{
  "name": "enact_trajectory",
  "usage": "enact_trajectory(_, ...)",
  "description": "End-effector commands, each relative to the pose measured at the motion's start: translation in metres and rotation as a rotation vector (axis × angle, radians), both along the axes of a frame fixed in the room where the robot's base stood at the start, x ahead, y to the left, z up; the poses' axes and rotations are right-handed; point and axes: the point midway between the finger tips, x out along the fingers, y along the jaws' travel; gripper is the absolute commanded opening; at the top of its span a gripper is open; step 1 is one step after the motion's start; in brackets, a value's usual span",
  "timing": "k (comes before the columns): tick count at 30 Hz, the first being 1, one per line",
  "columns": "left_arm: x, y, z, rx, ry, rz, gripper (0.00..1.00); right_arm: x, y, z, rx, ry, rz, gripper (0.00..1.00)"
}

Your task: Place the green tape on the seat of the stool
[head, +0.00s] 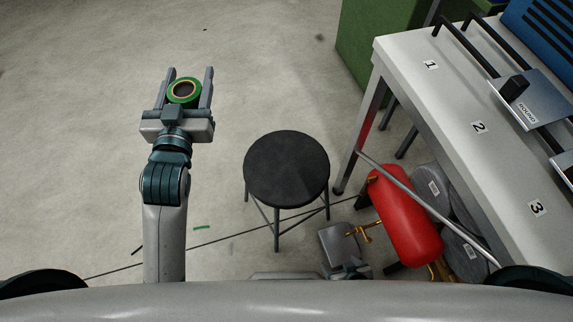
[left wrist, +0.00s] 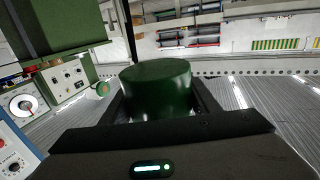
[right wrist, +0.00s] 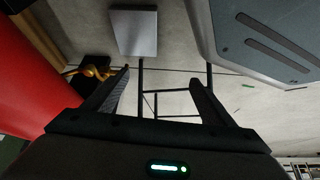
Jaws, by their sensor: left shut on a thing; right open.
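The green tape (head: 184,92) is a green roll with a tan core around a dark hole. It sits between the fingers of my left gripper (head: 188,88), which is shut on it, at the upper left of the head view. In the left wrist view the tape (left wrist: 158,88) fills the space between the fingers. The stool (head: 287,168) has a round black seat and dark legs, and stands to the right of and below my left gripper. Its seat is bare. My right gripper (right wrist: 160,95) is open and empty in the right wrist view; it is mostly hidden in the head view.
A white table (head: 450,125) with numbered labels stands at the right. A red cylinder (head: 405,215) lies below it, beside grey discs. A grey box (head: 340,245) is on the floor near the stool. The floor between my left gripper and the stool is clear.

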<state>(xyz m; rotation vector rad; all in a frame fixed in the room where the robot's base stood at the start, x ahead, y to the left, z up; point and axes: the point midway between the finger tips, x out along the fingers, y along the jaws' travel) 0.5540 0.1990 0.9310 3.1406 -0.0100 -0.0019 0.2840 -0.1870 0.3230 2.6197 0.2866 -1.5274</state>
Motion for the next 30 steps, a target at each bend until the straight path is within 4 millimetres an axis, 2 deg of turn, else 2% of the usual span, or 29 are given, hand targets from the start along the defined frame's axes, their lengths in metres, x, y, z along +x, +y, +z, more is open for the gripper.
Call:
enact_trajectory(5,0.005,-0.017,-0.036,-0.003,0.006,-0.023,0.29,0.029,0.016,0.008,0.03,-0.12,0.022,0.77)
enact_trajectory(8,0.009,-0.032,-0.062,-0.005,0.008,-0.044,0.29,0.05,0.031,0.024,0.06,-0.225,0.04,0.77)
enact_trajectory(11,0.013,-0.051,-0.093,-0.007,0.012,-0.07,0.29,0.073,0.049,0.048,0.099,-0.355,0.06,0.77)
enact_trajectory(15,0.017,-0.082,-0.138,-0.01,0.016,-0.113,0.29,0.097,0.075,0.095,0.165,-0.551,0.085,0.77)
enact_trajectory(20,0.021,-0.117,-0.186,-0.009,0.017,-0.162,0.29,0.111,0.099,0.159,0.247,-0.773,0.105,0.77)
enact_trajectory(25,0.022,-0.159,-0.235,-0.01,0.015,-0.218,0.29,0.107,0.115,0.234,0.341,-1.006,0.111,0.77)
enact_trajectory(30,0.019,-0.208,-0.278,-0.007,0.011,-0.286,0.29,0.088,0.118,0.305,0.43,-1.214,0.103,0.77)
